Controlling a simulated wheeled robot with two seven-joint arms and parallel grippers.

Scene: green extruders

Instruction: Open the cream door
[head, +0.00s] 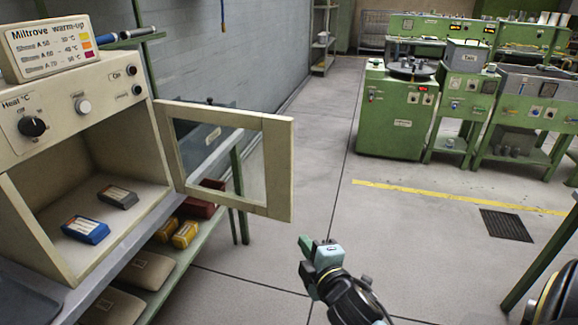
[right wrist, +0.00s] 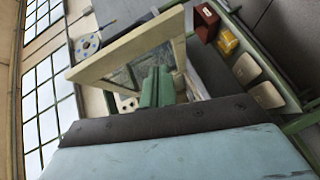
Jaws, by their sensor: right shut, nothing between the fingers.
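The cream door (head: 275,170) has a large glass pane and stands swung well out from the front right edge of the cream warm-up cabinet (head: 75,150). The cabinet's chamber is exposed. My right gripper (head: 306,244) is shut and empty, in front of the door's free edge and apart from it in the head view. In the right wrist view, the green fingers (right wrist: 156,88) overlap the door's frame (right wrist: 130,45); I cannot tell any contact there. My left gripper is not in view.
A blue box (head: 86,230) and a dark grey box (head: 117,197) lie inside the cabinet. Yellow boxes (head: 185,234) and a red bin (head: 205,200) sit on the shelf below. Green machines (head: 398,115) stand at the back right. The middle floor is clear.

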